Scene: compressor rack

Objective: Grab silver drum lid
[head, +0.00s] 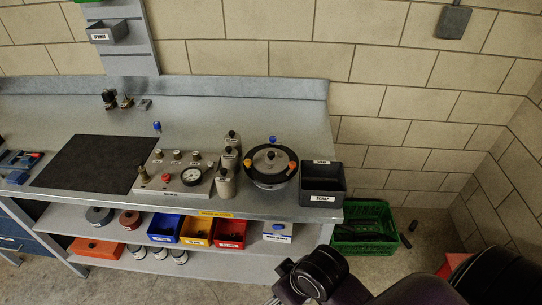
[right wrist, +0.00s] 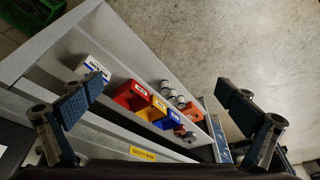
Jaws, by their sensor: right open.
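A round silver drum (head: 270,183) stands on the bench at right of centre in the head view. Its lid (head: 271,160) is on top, with a dark disc, a silver part in the middle, a small black knob and orange knobs at the edge. My right gripper (right wrist: 160,88) shows in the right wrist view, fingers wide apart with nothing between them. It is apart from the lid, over the front of the bench, with the lower shelf below it. The lid is not in the right wrist view. My left gripper is not in view.
A black scrap bin (head: 322,183) stands right of the drum. A black mat (head: 95,161) lies further left. Blue, yellow and red bins (head: 230,233) sit on the lower shelf. A green crate (head: 365,238) is on the floor.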

